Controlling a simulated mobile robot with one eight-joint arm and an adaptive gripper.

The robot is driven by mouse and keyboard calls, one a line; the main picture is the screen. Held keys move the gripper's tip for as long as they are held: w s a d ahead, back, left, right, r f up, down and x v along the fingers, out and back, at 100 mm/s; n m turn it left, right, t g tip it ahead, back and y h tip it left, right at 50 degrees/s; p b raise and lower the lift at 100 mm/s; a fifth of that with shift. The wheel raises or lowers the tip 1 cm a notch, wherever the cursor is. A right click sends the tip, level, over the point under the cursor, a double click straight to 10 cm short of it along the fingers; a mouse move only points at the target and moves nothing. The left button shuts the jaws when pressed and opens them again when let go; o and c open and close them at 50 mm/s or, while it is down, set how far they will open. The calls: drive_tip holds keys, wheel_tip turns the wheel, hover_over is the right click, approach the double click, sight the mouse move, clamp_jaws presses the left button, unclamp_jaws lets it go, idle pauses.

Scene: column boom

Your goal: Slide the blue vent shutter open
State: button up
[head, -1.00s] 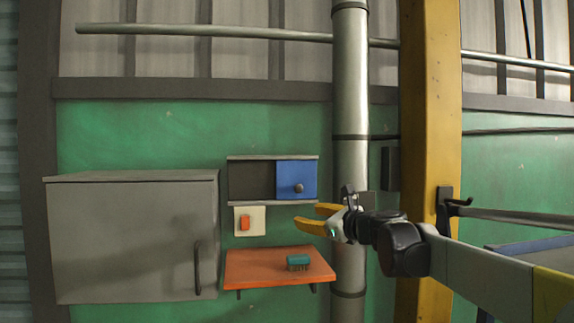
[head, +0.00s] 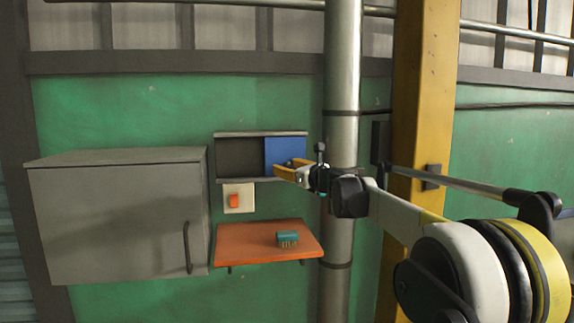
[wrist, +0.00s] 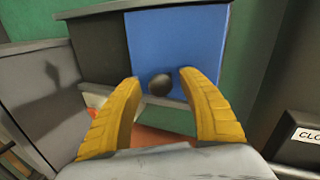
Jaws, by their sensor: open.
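The blue vent shutter (head: 284,150) covers the right part of a framed vent on the green wall. The dark vent opening (head: 240,156) shows to its left. In the wrist view the blue shutter (wrist: 180,45) has a dark round knob (wrist: 160,85) near its lower edge. My gripper (head: 277,169) has yellow fingers and is open in front of the shutter's lower part. In the wrist view my gripper (wrist: 158,80) has one fingertip on each side of the knob. I cannot tell whether they touch it. The fingers partly hide the knob in the head view.
A grey cabinet (head: 115,220) stands left of the vent. An orange switch (head: 234,201) is below it, and an orange shelf (head: 255,245) holds a teal brush (head: 288,239). A grey pipe (head: 341,90) and a yellow column (head: 420,90) stand to the right.

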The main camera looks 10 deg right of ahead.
drive_tip(key=shift+w, duration=0.1)
clamp_jaws()
drive_tip(key=a+b, duration=0.1)
drive_tip(key=a, duration=1.2)
drive_tip(key=shift+a+f, duration=0.1)
drive_tip(key=shift+a, duration=0.3)
unclamp_jaws()
